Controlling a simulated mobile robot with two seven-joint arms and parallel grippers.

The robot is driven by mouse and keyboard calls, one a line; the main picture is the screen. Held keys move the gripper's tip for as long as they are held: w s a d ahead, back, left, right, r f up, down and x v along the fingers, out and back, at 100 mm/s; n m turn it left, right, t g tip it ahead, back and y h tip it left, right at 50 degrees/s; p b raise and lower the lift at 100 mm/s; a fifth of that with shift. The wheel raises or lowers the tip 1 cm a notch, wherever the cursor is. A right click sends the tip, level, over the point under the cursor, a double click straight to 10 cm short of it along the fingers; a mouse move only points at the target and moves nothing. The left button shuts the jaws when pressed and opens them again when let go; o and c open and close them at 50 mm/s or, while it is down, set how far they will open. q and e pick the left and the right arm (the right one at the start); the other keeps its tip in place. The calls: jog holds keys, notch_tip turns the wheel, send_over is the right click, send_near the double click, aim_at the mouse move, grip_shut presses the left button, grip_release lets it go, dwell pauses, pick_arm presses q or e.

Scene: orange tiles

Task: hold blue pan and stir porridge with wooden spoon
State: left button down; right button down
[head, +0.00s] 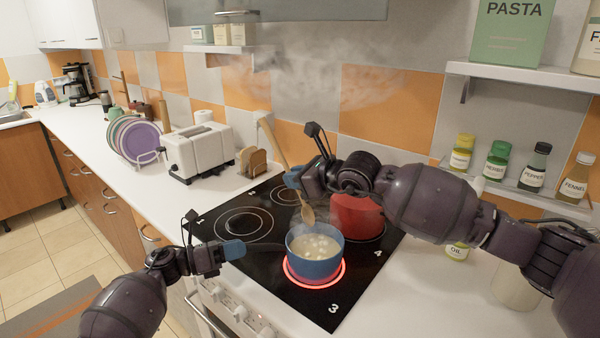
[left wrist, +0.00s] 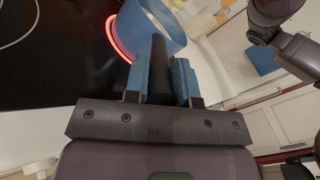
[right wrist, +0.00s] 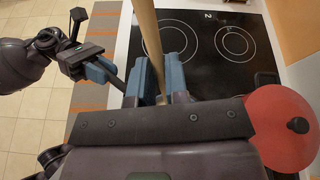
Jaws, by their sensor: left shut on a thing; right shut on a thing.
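The blue pan (head: 316,262) stands on the glowing front burner and holds pale, lumpy porridge (head: 315,246). My left gripper (head: 237,249) is shut on the pan's dark handle, which lies between the blue fingertips in the left wrist view (left wrist: 158,68). My right gripper (head: 293,178) is shut on the wooden spoon (head: 277,148) above the pan. The spoon is tilted, its bowl end (head: 308,214) low at the pan's back rim. Whether it touches the porridge I cannot tell. The spoon's shaft also shows between the fingers in the right wrist view (right wrist: 149,35).
A red pot (head: 358,216) stands on the burner behind the blue pan, close to my right arm. A white toaster (head: 197,152), toast rack (head: 253,162) and plate rack (head: 140,142) line the counter at left. Spice jars (head: 497,160) stand on the right shelf. Steam hangs above the hob.

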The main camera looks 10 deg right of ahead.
aim_at(306, 216)
jog(key=shift+s+d+f, duration=0.1)
jog(key=shift+d+f, duration=0.15)
jog(key=shift+f, duration=1.5)
jog(key=shift+s+d+f, duration=0.15)
jog(key=shift+d+f, duration=0.15)
jog(key=shift+f, duration=1.5)
jog(key=shift+s+d+f, duration=0.1)
jog(key=shift+d+f, duration=0.15)
jog(key=shift+f, duration=1.5)
